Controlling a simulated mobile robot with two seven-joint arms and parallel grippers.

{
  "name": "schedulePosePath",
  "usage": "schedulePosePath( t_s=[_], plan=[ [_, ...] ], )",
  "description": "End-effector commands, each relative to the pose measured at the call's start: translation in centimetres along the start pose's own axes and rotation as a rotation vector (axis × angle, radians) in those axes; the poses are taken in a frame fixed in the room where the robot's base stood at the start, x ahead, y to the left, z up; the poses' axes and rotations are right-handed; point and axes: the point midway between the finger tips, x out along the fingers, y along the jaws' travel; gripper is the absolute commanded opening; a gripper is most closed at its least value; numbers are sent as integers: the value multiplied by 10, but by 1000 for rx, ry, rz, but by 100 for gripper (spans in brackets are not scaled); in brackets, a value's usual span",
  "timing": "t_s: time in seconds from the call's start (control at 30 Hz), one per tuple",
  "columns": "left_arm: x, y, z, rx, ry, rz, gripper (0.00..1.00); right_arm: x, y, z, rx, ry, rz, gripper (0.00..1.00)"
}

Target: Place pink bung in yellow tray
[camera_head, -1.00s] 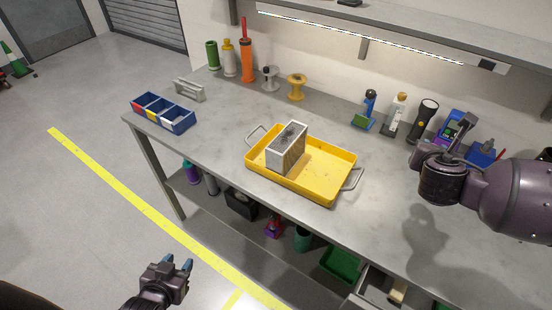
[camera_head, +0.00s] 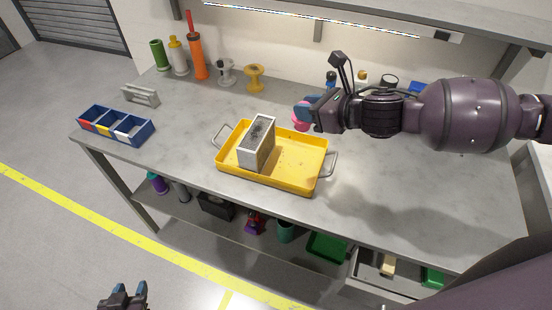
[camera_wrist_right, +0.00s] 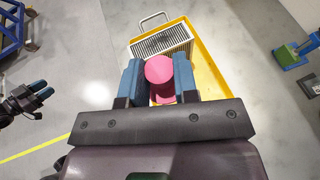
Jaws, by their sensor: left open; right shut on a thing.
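The pink bung (camera_head: 302,115) is held between the fingers of my right gripper (camera_head: 307,112), above the back right part of the yellow tray (camera_head: 290,176). In the right wrist view the bung (camera_wrist_right: 159,72) sits between the two blue fingers (camera_wrist_right: 158,82), with the tray (camera_wrist_right: 206,80) below and beyond it. The tray lies on the grey workbench and holds a grey-white filter box (camera_head: 257,143) in its left part. The tray's right part is empty. My left gripper (camera_head: 124,298) is open and empty, low at the bottom left, away from the bench.
A blue divided bin (camera_head: 117,126) and a grey bracket (camera_head: 140,95) sit at the bench's left. Bottles, a grey spool and a yellow spool (camera_head: 254,77) stand along the back. Metal handles (camera_head: 329,164) stick out from the tray's ends. Bench space right of the tray is clear.

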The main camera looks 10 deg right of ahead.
Motion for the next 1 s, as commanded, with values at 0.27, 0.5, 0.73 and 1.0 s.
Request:
schedulePosePath(
  t_s=[0.27,0.5,0.73,1.0],
  plan=[
    [2,0,5,0,-2,0,43,20,1,-50,6,5,4,4],
    [4,1,7,0,0,0,43,40,1,-98,6,4,2,4],
    [7,1,7,1,5,1,43,55,1,-135,4,3,3,4],
    [9,1,6,2,8,1,43,62,1,-149,2,2,3,4]
  ],
)
